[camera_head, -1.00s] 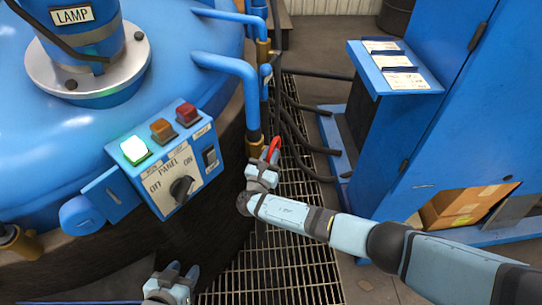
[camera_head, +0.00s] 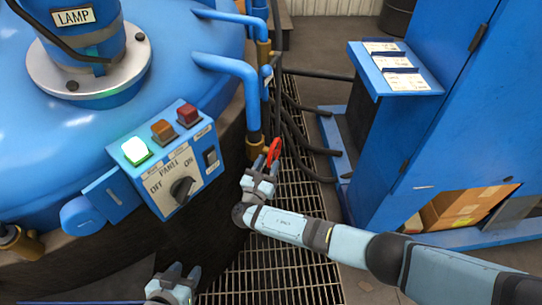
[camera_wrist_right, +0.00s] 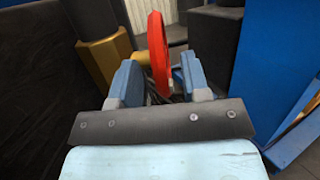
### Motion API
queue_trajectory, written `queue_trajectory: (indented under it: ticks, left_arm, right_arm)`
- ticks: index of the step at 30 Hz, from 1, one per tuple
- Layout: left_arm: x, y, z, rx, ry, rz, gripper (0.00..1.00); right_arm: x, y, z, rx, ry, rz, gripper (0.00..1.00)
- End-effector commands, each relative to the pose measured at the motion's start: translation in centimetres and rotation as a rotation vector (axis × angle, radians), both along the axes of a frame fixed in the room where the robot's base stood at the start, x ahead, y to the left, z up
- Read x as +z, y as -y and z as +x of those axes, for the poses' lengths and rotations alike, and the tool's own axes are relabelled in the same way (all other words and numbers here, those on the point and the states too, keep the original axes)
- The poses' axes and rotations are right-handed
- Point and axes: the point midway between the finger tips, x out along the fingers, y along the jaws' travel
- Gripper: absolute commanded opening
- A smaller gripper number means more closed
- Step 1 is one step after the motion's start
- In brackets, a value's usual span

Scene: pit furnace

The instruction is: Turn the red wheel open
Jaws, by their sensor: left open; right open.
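The red wheel (camera_head: 274,151) is on the brass fitting at the bottom of the blue pipe beside the furnace. In the right wrist view the red wheel (camera_wrist_right: 158,54) appears nearly edge-on, ahead of the fingers and roughly between them. My right gripper (camera_head: 264,167) is open just in front of the wheel; its two blue fingers also show in the right wrist view (camera_wrist_right: 158,80). I cannot tell whether a finger touches the wheel. My left gripper (camera_head: 183,274) is open and empty at the bottom of the head view, far from the wheel.
A control panel (camera_head: 172,168) with a lit green lamp and a knob is on the furnace (camera_head: 90,125) at left. Black hoses (camera_head: 298,132) run behind the wheel. A blue cabinet (camera_head: 440,130) stands at right. Grating floor (camera_head: 290,265) lies below.

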Motion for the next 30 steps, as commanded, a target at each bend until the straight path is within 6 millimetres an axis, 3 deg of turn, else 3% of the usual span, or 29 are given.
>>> queue_trajectory:
  ticks: [6,13,20,30]
  left_arm:
    - [0.2,0.0,0.0,0.000,0.001,0.000,0.43]
    - [0.2,-0.2,0.1,-0.002,0.002,0.003,0.43]
    - [0.1,-0.2,0.1,-0.003,0.002,0.005,0.43]
    - [0.7,-0.2,0.1,-0.001,0.002,0.003,0.43]
  right_arm:
    - [-1.3,-2.4,-4.7,0.002,-0.005,0.002,0.43]
    - [-2.1,-4.1,-8.0,0.001,-0.001,0.000,0.43]
    - [-2.3,-4.6,-9.1,0.001,-0.001,-0.001,0.43]
    - [-1.9,-4.3,-8.7,-0.008,-0.012,0.003,0.43]
